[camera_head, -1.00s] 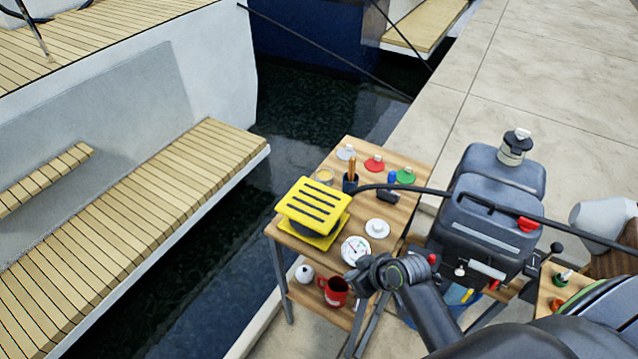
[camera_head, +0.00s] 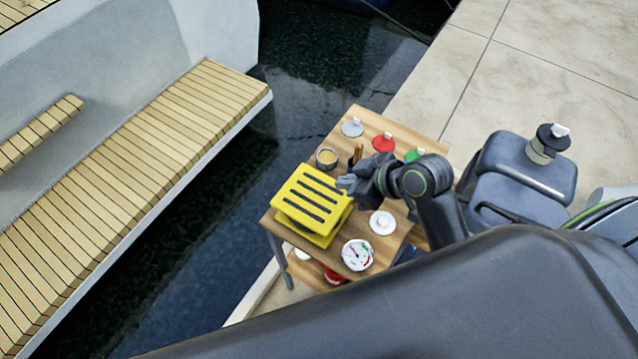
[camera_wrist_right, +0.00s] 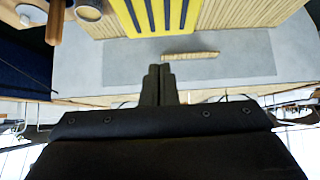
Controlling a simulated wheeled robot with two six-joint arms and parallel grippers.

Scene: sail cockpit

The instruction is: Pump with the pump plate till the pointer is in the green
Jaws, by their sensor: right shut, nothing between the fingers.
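The yellow pump plate (camera_head: 303,207), with dark stripes, sits over its yellow base on the wooden table; it also shows at the top of the right wrist view (camera_wrist_right: 125,17). The round white gauge (camera_head: 357,254), with red and green marks, lies by the plate's near right corner; its pointer is too small to read surely. My right gripper (camera_head: 346,183) is shut and empty at the plate's right edge, and its closed fingers show in the wrist view (camera_wrist_right: 160,70). I cannot tell whether it touches the plate. My left gripper is out of view.
The wooden table (camera_head: 396,241) also holds a white disc (camera_head: 382,222), grey (camera_head: 352,128), red (camera_head: 384,143) and green discs, and a small cup (camera_head: 327,158). A dark engine (camera_head: 520,172) stands to the right. Water and a slatted boat bench (camera_head: 130,170) lie left.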

